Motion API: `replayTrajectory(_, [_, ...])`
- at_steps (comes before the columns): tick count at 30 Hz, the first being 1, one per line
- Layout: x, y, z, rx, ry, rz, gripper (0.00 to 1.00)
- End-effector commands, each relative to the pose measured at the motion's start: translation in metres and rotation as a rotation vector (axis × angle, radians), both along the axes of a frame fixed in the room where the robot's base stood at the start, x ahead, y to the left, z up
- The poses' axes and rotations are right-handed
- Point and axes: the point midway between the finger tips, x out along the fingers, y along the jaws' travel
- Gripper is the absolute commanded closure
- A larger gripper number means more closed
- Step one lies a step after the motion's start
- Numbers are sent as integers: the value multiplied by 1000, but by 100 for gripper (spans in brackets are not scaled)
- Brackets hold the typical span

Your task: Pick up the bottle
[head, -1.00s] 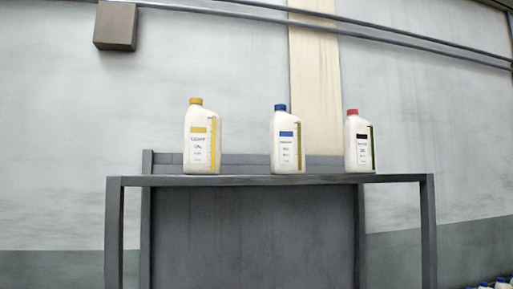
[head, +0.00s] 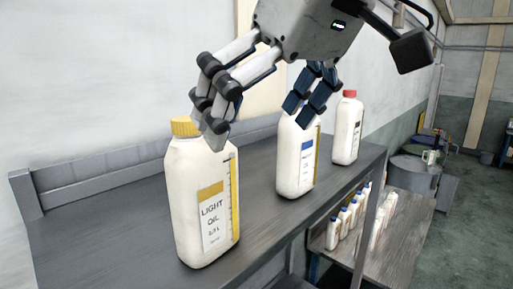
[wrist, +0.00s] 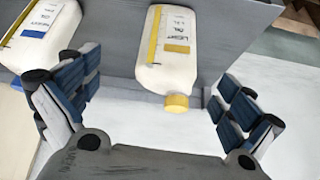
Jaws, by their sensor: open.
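Three white bottles stand upright in a row on the grey table. The light oil bottle with a yellow cap (head: 205,205) is nearest in the head view. A blue-label bottle (head: 297,160) stands behind it and a red-capped bottle (head: 347,130) is farthest. My gripper (head: 256,118) is open and empty above the table; one finger overlaps the yellow cap's edge, the other hides the blue-label bottle's top. In the wrist view, the yellow-capped bottle (wrist: 172,55) shows between the spread fingers of my gripper (wrist: 155,88), with a gap on both sides. The blue-label bottle (wrist: 40,35) is at upper left.
The grey table (head: 110,215) has a raised rail (head: 100,168) along its back. A lower shelf (head: 405,230) at the right holds several small bottles (head: 345,220). A grey drum (head: 412,175) stands beyond it. Open floor lies at the far right.

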Motion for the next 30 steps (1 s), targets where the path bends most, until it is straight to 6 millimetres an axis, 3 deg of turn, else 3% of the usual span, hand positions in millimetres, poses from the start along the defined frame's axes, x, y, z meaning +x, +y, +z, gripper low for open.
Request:
replayTrajectory(1, [0,4,25,-1,-9,29,0])
replayTrajectory(3, [-3,8,39,-4,-17,59,0])
replayTrajectory(8, [-5,13,46,-7,-24,92,0])
replayTrajectory(13, [2,23,26,-7,-23,95,0])
replayTrajectory(24, [30,54,-40,-7,-26,92,0])
replayTrajectory(30, [37,62,-54,-6,-27,90,0])
